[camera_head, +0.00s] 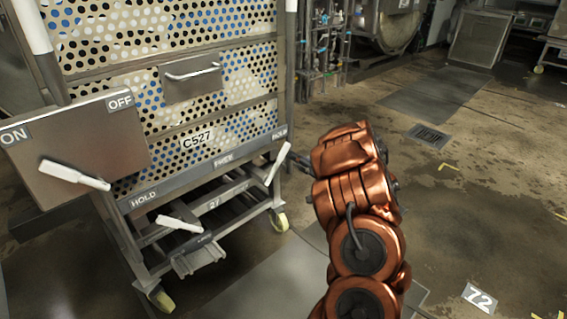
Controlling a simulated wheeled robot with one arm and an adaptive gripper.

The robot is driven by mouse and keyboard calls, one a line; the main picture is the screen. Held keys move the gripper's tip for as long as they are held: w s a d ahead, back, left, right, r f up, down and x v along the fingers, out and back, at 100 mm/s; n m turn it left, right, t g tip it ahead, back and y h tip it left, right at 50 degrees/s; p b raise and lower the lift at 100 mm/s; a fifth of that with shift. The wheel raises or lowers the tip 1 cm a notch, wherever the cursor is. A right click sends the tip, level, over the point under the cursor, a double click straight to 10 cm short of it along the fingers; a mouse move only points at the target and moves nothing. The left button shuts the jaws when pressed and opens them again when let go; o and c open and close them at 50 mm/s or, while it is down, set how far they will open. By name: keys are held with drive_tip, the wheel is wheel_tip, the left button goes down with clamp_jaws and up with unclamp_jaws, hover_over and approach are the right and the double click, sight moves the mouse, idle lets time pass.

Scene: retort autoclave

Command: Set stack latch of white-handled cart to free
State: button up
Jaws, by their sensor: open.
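The cart (205,130), marked C527, stands at left with a perforated body and white uprights. Its lower front rail (205,180) reads HOLD at left, FREE in the middle and HOLD at right. A white-handled lever (278,163) stands tilted at the rail's right end, its upper end close to the right HOLD. Another white handle (180,223) sits lower, on the cart's underframe. My gripper (304,164) is open, just right of the tilted lever; they look apart, though depth is unclear. My copper wrist hides most of the gripper.
A grey box (85,145) marked ON and OFF, with a white lever (75,175), stands at left, overlapping the cart. The cart has yellow casters (281,221). Piping (325,45) stands behind. The floor at right is open, with a drain grate (429,136).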

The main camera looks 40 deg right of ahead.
sight(285, 152)
drive_tip(key=shift+w+f+b, duration=0.15)
drive_tip(key=shift+w+b, duration=0.6)
drive_tip(key=shift+w, duration=1.1)
drive_tip(key=shift+w+f+b, duration=0.15)
drive_tip(key=shift+w+b, duration=0.6)
drive_tip(key=shift+w, duration=1.1)
clamp_jaws()
